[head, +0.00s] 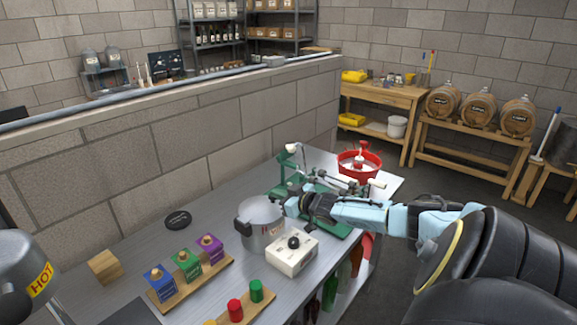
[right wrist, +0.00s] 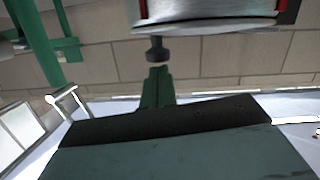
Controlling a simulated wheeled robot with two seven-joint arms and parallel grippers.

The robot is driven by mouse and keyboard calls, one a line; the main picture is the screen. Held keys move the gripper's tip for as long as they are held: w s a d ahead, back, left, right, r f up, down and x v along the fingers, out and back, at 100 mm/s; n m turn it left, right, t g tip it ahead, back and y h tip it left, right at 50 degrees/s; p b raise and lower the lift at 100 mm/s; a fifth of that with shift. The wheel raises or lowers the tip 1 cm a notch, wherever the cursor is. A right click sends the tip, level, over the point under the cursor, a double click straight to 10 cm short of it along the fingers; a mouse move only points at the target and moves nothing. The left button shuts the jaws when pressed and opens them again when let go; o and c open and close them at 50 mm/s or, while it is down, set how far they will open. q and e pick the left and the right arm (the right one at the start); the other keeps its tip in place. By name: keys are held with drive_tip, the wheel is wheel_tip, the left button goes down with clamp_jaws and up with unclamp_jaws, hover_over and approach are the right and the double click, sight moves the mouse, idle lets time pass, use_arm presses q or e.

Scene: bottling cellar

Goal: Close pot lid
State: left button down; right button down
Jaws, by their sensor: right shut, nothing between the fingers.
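The grey metal pot (head: 262,232) stands on the metal bench in the head view, with a dark handle at its left side. Its top looks pale and round; I cannot tell whether that is a lid or the open inside. My right gripper (head: 287,204) is shut and empty, at the pot's upper right rim; I cannot tell whether it touches. My arm and gripper hide part of what lies behind. In the right wrist view a pale round body with a metal rim (right wrist: 205,27) shows at the top; I cannot tell what it is. My left gripper is out of view.
A white box with a black knob (head: 292,252) stands close in front of the pot. A green bench tool (head: 291,164) and a red tub (head: 360,163) lie behind. Coloured boxes on a wooden board (head: 196,282) and a black disc (head: 178,220) are to the left.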

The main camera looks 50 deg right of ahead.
wheel_tip(320, 180, up, 5)
drive_tip(key=p, duration=0.4)
drive_tip(key=shift+a+f, duration=0.1)
drive_tip(key=shift+f, duration=0.1)
drive_tip(key=f+p+v, duration=0.1)
drive_tip(key=p+v, duration=0.1)
drive_tip(key=v, duration=0.8)
